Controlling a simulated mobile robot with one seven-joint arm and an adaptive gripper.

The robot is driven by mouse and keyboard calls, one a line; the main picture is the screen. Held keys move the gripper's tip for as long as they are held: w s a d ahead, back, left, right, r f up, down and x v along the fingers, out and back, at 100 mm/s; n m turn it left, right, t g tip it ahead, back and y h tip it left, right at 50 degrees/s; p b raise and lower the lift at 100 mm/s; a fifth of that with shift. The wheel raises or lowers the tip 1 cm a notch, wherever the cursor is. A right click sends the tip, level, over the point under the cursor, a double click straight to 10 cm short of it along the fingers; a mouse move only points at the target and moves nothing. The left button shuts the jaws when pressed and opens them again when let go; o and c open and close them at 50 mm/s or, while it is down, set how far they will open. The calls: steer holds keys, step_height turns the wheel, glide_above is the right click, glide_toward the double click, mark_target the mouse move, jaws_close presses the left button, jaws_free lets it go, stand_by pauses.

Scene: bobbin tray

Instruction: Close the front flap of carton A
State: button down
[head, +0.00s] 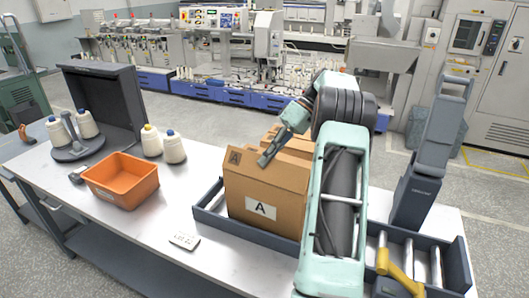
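Carton A (284,215) is a brown cardboard box with a white label bearing a black A. It stands in a low dark tray on the table, right of centre. A panel with a small printed A (235,157) rises at the top of its front side and looks like the front flap, roughly upright. My gripper (266,159) points down and left at the top of the carton, overlapping this panel in the picture. I cannot tell whether it touches the panel, nor whether its fingers are apart. My arm hides the carton's right side. Other cardboard shows behind the panel.
An orange bin (122,181) and a small white card (184,240) lie left of the carton. White thread cones (174,148) stand behind the bin, near a dark upright panel (104,105). A tall dark device (425,165) and a yellow handle (399,272) are at the right.

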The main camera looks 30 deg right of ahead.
steer(key=shift+w+d+f+m+g+y, duration=0.2)
steer(key=shift+d+f+m+g+y, duration=0.25)
steer(key=shift+y, duration=0.35)
steer(key=shift+f, duration=0.1)
steer(key=c, duration=2.6)
jaws_free()
steer(key=o, duration=0.4)
steer(key=shift+o, duration=0.2)
steer(key=shift+a, duration=0.1)
